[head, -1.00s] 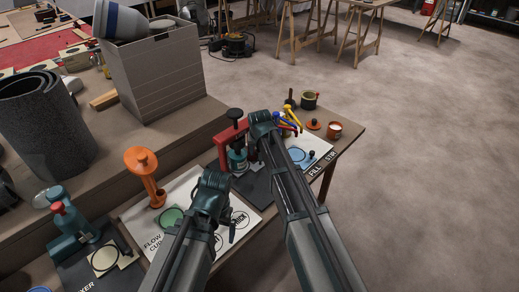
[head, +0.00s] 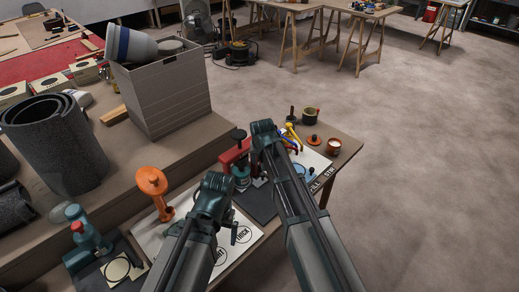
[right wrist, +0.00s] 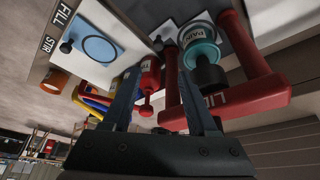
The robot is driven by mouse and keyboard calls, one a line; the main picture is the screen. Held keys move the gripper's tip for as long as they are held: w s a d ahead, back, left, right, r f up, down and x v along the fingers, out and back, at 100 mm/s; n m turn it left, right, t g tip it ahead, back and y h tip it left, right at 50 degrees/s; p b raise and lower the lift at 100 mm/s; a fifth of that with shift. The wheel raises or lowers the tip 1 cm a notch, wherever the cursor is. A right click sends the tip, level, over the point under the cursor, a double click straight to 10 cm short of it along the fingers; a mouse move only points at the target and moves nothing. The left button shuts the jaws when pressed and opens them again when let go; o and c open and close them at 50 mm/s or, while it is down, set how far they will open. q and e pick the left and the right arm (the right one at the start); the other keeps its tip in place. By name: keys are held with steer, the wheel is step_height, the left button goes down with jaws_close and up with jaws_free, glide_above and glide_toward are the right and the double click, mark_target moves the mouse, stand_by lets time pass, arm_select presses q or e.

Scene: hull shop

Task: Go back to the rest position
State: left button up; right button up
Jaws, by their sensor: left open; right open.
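In the head view my left arm folds over the near part of the bench. Its left gripper (head: 231,217) hangs beyond the bent wrist, largely hidden and small, above the white sheet. My right arm reaches over the bench's far part, its gripper hidden behind it there. In the right wrist view my right gripper (right wrist: 157,98) has its two fingers apart, with nothing held between them. A red bottle (right wrist: 149,75) shows beyond the gap. A red frame (right wrist: 258,92) and a teal jar (right wrist: 200,52) are close by the right finger.
An orange stand (head: 152,183) and a teal tool (head: 88,238) stand left of my left arm. A grey bin (head: 165,95) and a dark roll (head: 57,145) are on the raised bench. A cup (head: 333,146) sits at the far end. Open floor (head: 430,170) lies to the right.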

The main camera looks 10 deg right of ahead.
arm_select(q)
step_height(320, 180, up, 9)
steer(key=p, duration=0.8)
steer(key=shift+f+p, duration=0.15)
steer(key=shift+p, duration=0.2)
arm_select(e)
steer(key=s+a+r+n+g, duration=0.1)
steer(key=s+r, duration=0.1)
steer(key=s, duration=0.7)
steer(key=s+a+r+n+g, duration=0.2)
steer(key=s, duration=0.8)
steer(key=s+a+r+n+g, duration=0.1)
steer(key=s+r+n, duration=0.1)
steer(key=s, duration=0.7)
steer(key=shift+s+a+r+g+h, duration=0.15)
steer(key=shift+a+r+g+h, duration=0.2)
steer(key=shift+r, duration=0.2)
